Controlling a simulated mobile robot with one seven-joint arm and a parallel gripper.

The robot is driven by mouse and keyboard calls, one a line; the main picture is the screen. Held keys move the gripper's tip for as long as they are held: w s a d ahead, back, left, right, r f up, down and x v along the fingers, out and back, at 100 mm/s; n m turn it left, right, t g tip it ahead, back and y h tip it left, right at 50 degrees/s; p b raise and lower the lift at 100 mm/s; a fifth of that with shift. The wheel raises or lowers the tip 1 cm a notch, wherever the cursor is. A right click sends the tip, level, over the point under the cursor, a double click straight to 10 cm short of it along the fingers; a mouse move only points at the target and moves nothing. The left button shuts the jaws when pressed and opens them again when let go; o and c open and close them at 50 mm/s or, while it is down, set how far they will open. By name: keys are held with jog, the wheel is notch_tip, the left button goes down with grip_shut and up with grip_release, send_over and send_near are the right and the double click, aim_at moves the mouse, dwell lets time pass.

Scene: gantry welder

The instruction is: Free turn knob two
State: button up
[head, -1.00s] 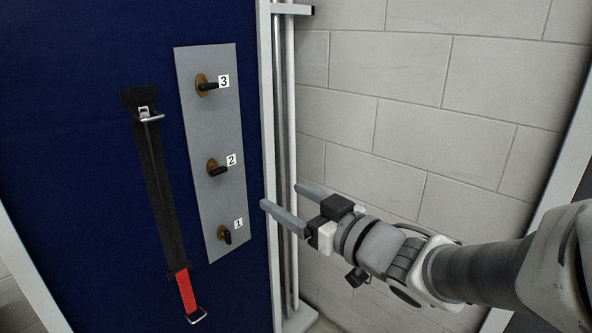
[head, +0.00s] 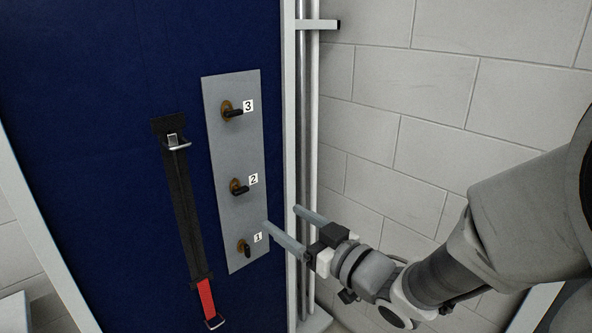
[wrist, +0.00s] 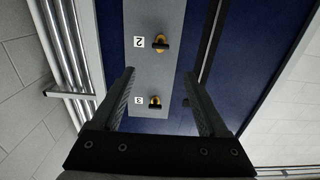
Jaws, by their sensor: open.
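Knob two (head: 239,187), a dark handle on a brass-coloured round base, sits in the middle of the grey plate (head: 226,142) on the blue panel, beside its "2" label. In the head view its handle points right and a little down. It also shows in the wrist view (wrist: 160,43), beyond the fingertips. My gripper (head: 281,217) is open and empty, with its fingers to the right of and below knob two, apart from it. In the wrist view (wrist: 160,75) the two fingers point toward the plate, and knob three (wrist: 155,102) appears between them.
Knob three (head: 232,112) is above and knob one (head: 244,247) below on the same plate. A black strap (head: 181,205) with a red end hangs to the left. A light frame post with pipes (head: 313,130) stands at the panel's right edge, close to my fingers.

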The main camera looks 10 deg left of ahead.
aim_at(243, 191)
jog(key=x, duration=1.4)
jog(key=shift+a+p, duration=0.15)
jog(key=shift+p, duration=0.15)
grip_shut()
